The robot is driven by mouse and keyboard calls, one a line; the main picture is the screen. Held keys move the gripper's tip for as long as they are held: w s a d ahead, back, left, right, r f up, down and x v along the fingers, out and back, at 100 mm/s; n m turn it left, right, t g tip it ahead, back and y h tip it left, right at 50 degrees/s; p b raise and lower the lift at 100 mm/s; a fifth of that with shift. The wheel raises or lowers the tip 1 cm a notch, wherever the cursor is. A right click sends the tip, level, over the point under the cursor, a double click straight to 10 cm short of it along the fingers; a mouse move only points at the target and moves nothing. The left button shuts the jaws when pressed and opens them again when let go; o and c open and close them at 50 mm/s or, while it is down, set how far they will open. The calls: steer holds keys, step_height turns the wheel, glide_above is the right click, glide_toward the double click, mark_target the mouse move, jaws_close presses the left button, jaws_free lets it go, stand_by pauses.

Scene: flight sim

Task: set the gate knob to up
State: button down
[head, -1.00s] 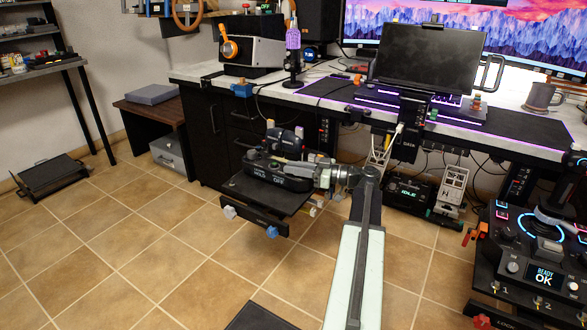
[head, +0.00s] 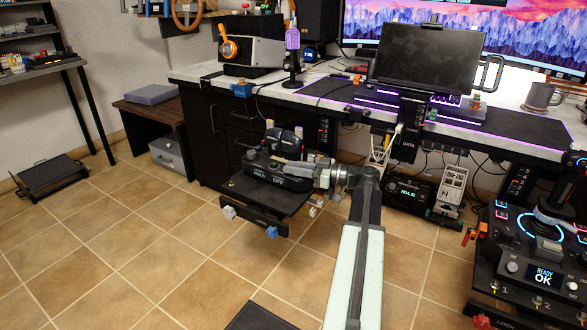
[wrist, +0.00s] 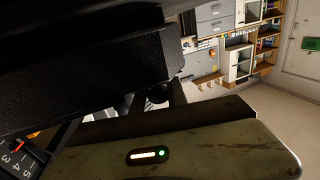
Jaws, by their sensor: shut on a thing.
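A black throttle unit (head: 262,170) with a dark twin-grip handle (head: 284,142) sits on a low black shelf at the left of the desk. My gripper (head: 308,170) reaches in from the right, against the unit's right side, and is shut on a small part there. I take this part to be the gate knob; it is mostly hidden by the jaws, so I cannot tell its setting. In the wrist view, a dark textured block and my worn casing fill most of the picture, with a numbered scale (wrist: 18,160) at lower left.
A flight stick panel (head: 535,270) stands at the right. A dark cabinet (head: 225,135) is close behind the throttle shelf.

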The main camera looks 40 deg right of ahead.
step_height(320, 180, up, 2)
steer(key=shift+p, duration=0.9)
steer(key=shift+f, duration=0.1)
steer(key=c, duration=1.3)
jaws_free()
steer(key=v, duration=0.8)
steer(key=shift+w, duration=0.1)
